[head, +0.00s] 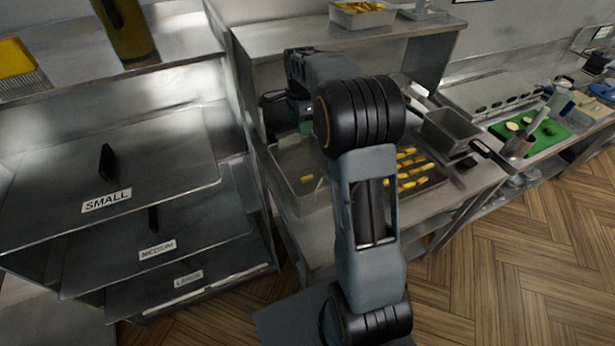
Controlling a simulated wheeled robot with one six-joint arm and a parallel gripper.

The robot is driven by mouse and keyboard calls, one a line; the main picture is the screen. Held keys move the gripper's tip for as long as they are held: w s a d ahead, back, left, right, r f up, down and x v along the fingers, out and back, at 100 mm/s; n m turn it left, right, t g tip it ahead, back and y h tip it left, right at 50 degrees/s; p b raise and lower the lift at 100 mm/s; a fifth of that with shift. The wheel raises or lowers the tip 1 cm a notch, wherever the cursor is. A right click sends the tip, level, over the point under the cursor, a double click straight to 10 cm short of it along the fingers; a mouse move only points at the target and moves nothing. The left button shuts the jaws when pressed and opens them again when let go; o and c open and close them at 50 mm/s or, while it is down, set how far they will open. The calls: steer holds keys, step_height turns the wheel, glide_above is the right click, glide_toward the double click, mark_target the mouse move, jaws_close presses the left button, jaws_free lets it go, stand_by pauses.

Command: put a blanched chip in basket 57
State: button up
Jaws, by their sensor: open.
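Several yellow chips (408,184) lie in rows on a dark tray (437,176) on the steel counter, partly hidden behind my arm. A single short chip (307,178) lies in a shallow steel pan (285,197) left of my arm. A grey metal basket (450,131) with a long handle stands right of the tray; no number can be read on it. My gripper (304,127) is at the back of the counter, above the far end of the steel pan. It is small and dark here, open, with no chip seen in it.
A shelf above the counter holds a steel container (361,18) of yellow pieces. A green board (530,134) with cut pieces lies at the right. Wooden floor is clear at the lower right.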

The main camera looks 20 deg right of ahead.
steer(key=shift+r, duration=0.1)
step_height(320, 180, up, 14)
steer(key=shift+f+b, duration=0.2)
steer(key=shift+b, duration=0.25)
stand_by(0.6)
step_height(320, 180, down, 6)
steer(key=s+n, duration=0.1)
steer(key=n, duration=0.7)
steer(key=s+a+f+n+t+b, duration=0.1)
steer(key=s+a+f+n, duration=0.1)
steer(key=s, duration=0.6)
steer(key=s+a+f+n+t+b, duration=0.1)
steer(key=s+a+f+n+t, duration=0.1)
steer(key=s, duration=0.6)
steer(key=s+a+f+n+t+b, duration=0.1)
steer(key=s+a+f+n, duration=0.2)
steer(key=s+a+n, duration=0.2)
steer(key=shift+s+a+f+n+t+b, duration=0.2)
steer(key=shift+s+f+n+t+b, duration=0.15)
steer(key=shift+s, duration=1.1)
